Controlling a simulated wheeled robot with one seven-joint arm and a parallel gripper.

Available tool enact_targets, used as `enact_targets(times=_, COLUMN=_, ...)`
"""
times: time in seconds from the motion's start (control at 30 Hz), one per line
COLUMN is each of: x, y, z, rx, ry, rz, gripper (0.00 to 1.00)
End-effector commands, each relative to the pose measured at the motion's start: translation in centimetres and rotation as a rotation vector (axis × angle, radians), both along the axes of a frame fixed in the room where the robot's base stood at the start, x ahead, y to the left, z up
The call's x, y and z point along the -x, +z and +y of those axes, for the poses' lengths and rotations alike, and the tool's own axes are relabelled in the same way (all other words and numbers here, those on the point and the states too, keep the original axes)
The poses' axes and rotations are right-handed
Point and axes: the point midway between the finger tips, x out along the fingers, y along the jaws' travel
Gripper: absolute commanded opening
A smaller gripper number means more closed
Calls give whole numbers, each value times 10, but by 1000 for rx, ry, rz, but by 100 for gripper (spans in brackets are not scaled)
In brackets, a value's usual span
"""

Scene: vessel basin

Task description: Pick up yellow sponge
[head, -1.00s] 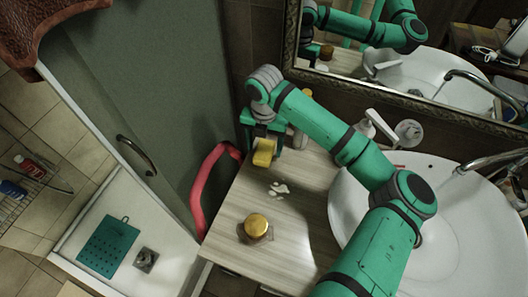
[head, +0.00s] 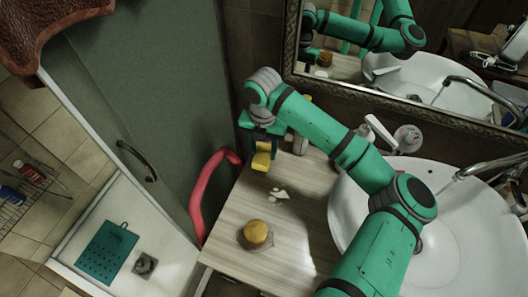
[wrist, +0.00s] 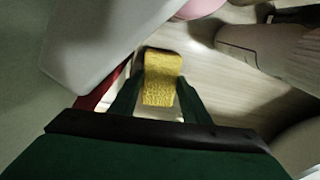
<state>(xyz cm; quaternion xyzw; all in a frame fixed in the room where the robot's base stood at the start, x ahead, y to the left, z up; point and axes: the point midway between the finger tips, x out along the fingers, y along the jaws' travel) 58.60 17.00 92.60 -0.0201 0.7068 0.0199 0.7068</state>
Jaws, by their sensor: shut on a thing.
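The yellow sponge (head: 261,159) is a small block held between my gripper's fingers, at the back left end of the wooden counter (head: 225,225). In the wrist view the sponge (wrist: 160,80) stands out between the two green fingers, with one on each side. My gripper (head: 262,148) is shut on it and points down. The gap between the sponge and the counter is hard to judge; part of the sponge is hidden by the gripper.
A jar with a round yellow top (head: 256,233) stands on the counter, with a pale splotch (head: 279,195) behind it. The white basin (head: 455,225) lies to the right, under my arm. A red curved tube (head: 200,195) is left of the counter. A mirror (head: 350,75) is behind.

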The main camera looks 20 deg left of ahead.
Motion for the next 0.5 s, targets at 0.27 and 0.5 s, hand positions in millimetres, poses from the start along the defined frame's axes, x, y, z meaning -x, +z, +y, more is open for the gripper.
enact_targets(times=0.27, x=21, y=45, z=-9, rx=-3, ry=2, rz=-3, gripper=22)
enact_targets(times=0.5, x=68, y=88, z=-27, rx=-2, ry=0, rz=-2, gripper=22)
